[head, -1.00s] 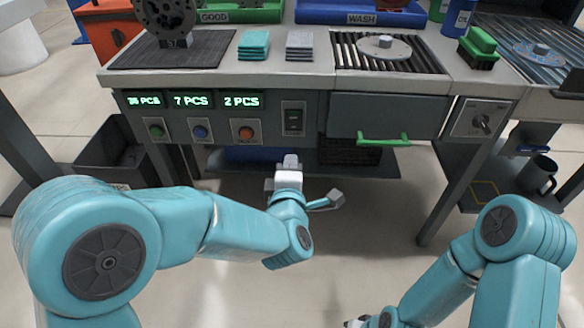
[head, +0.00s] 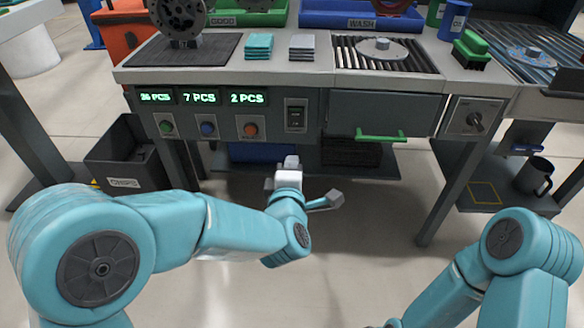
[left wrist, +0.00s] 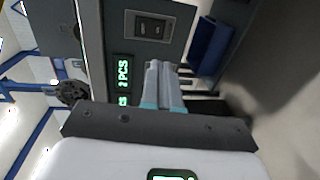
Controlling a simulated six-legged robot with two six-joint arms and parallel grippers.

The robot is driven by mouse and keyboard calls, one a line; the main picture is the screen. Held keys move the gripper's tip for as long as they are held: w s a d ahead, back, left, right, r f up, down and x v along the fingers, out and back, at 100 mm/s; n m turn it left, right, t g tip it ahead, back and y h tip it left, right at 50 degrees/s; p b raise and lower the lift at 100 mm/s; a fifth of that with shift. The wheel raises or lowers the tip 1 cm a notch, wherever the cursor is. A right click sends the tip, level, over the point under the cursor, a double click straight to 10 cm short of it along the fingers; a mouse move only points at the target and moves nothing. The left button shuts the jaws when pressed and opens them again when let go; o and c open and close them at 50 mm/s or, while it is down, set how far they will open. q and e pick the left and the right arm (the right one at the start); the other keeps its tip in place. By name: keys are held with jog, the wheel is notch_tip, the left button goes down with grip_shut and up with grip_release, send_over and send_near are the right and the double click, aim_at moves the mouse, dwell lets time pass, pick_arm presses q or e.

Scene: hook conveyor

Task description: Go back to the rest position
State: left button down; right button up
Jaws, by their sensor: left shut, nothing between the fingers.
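My left gripper (head: 291,163) is in front of the workbench (head: 225,76), below its control panel, with its arm reaching in from the left. In the left wrist view its two fingers (left wrist: 163,85) are together and hold nothing. It touches nothing that I can see. My right arm (head: 480,270) is at the lower right of the head view, and its gripper is out of the picture.
The panel has green displays (head: 199,98), buttons and a switch (head: 295,117). A drawer with a green handle (head: 381,136) is to its right. A chips bin (head: 123,160) stands on the floor at left. A dark mug (head: 535,177) is on the lower shelf at right. The floor in front is clear.

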dwell(0.3)
pick_arm(q)
jog(key=w+a+f+n+g+y, duration=0.1)
jog(key=a+f+g+y, duration=0.1)
jog(key=a+f, duration=0.75)
jog(key=s+a+f+m+g, duration=0.1)
jog(key=s+a+f+g, duration=0.15)
jog(key=f, duration=0.35)
jog(key=s+a+f+g, duration=0.1)
jog(key=s+a+f, duration=0.1)
jog(key=a+f, duration=0.3)
jog(key=s+d+f+m+g+h, duration=0.1)
jog(key=s+f+m+g+h, duration=0.35)
jog(key=s+f, duration=0.85)
jog(key=s+d+m+g+h, duration=0.1)
jog(key=s+d+m+g, duration=0.4)
jog(key=s+m, duration=0.65)
notch_tip(320, 180, up, 32)
jog(key=s+d+p, duration=0.1)
jog(key=p, duration=3.2)
jog(key=shift+s+g+p, duration=0.15)
jog(key=shift+g+p, duration=0.25)
pick_arm(e)
notch_tip(320, 180, up, 33)
jog(key=s+a, duration=0.1)
jog(key=shift+s+a+n+g, duration=0.15)
jog(key=shift+s+n+g, duration=0.05)
jog(key=shift+n+g, duration=0.1)
